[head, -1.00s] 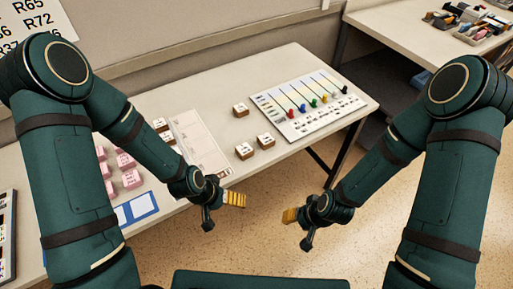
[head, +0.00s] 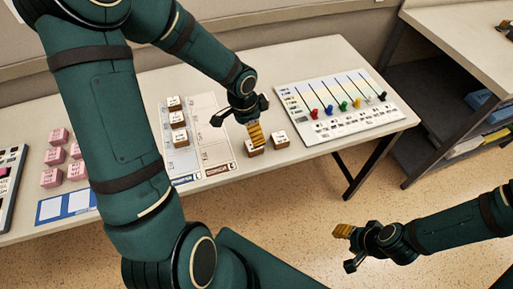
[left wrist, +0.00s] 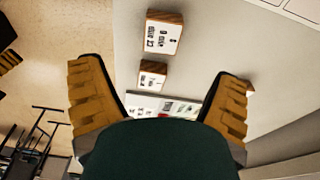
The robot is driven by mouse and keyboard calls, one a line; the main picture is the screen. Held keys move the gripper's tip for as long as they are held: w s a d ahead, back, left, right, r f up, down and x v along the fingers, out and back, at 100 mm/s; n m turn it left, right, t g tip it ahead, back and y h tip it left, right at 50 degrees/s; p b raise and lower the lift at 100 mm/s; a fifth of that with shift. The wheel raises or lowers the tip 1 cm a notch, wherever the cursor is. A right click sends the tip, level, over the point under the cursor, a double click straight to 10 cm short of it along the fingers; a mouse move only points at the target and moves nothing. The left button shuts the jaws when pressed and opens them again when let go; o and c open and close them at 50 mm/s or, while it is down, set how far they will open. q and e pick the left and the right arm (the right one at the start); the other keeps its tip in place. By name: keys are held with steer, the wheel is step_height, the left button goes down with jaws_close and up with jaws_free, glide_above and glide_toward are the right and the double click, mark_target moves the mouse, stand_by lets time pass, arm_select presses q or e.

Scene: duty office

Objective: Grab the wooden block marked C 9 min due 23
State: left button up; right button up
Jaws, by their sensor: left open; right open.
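The wooden block with "9 min" and "due 23" on its white top (left wrist: 163,32) shows upside down in the left wrist view, where its letter is too small to read. In the head view it appears to be the left block (head: 254,149) of a pair near the table's front edge. A second wooden block (head: 280,140) lies to its right; it also shows in the left wrist view (left wrist: 152,75). My left gripper (head: 255,133) is open and empty above the left block. My right gripper (head: 343,231) is open and empty, over the floor.
Several wooden blocks (head: 178,120) stand on a printed sheet (head: 215,153) at left. A white board with coloured pegs (head: 335,108) lies to the right. Pink blocks (head: 58,137) and a blue-and-white card (head: 66,207) are farther left. A side table (head: 470,45) stands at right.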

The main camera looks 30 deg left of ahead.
arm_select(q)
steer(key=f, duration=0.2)
steer(key=f+b, duration=0.1)
steer(key=f, duration=0.1)
steer(key=shift+w+d, duration=0.2)
steer(key=shift+w, duration=0.05)
step_height(320, 180, down, 5)
steer(key=shift+w+f+b, duration=0.1)
steer(key=shift+w+b, duration=0.05)
steer(key=shift+b, duration=0.85)
steer(key=c, duration=1.3)
